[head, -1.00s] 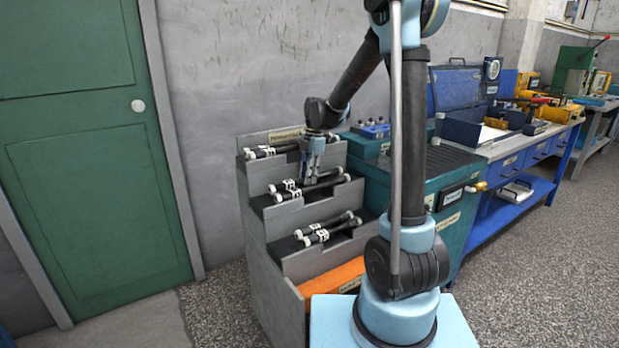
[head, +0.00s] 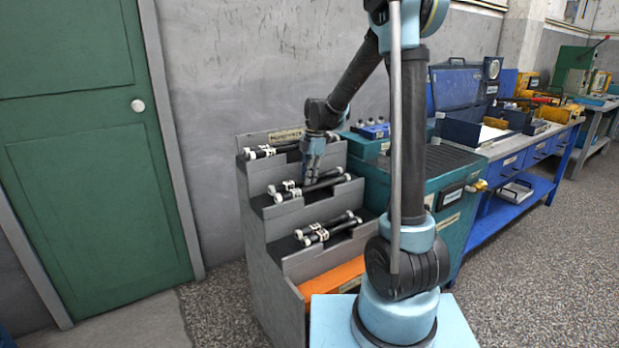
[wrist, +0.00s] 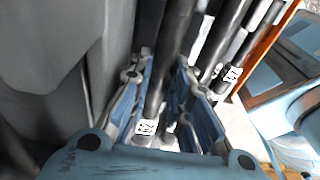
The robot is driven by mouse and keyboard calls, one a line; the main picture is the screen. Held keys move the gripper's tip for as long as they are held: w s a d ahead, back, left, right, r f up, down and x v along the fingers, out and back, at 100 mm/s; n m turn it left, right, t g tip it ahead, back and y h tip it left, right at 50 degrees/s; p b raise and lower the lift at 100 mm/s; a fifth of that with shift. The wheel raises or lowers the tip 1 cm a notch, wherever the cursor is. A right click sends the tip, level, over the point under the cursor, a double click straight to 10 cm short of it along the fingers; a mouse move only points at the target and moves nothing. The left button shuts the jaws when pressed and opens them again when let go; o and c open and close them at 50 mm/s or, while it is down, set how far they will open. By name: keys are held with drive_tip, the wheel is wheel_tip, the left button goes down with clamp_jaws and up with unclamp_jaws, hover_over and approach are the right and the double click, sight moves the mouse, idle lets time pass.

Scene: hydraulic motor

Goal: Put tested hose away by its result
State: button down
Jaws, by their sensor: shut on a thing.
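Black hoses with white end fittings and white labels lie on the steps of a grey stepped rack (head: 262,235). A pair of hoses (head: 325,184) is on the middle step. My gripper (head: 311,178) reaches down to this step and is shut on one hose. In the wrist view, the held black hose (wrist: 172,48) runs between the two blue fingers, with a white label near them. Other hoses (wrist: 225,45) lie to the right of the fingers.
More hoses lie on the top step (head: 265,152) and a lower step (head: 328,228). An orange bin (head: 335,278) is at the bottom of the rack. A teal test bench (head: 440,175) stands close on the right. A green door (head: 85,150) is at the left.

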drive_tip(key=shift+f, duration=0.45)
drive_tip(key=c, duration=1.4)
unclamp_jaws()
wheel_tip(320, 180, up, 12)
drive_tip(key=w+d, duration=0.1)
drive_tip(key=shift+d+f, duration=0.15)
drive_tip(key=shift+d, duration=0.15)
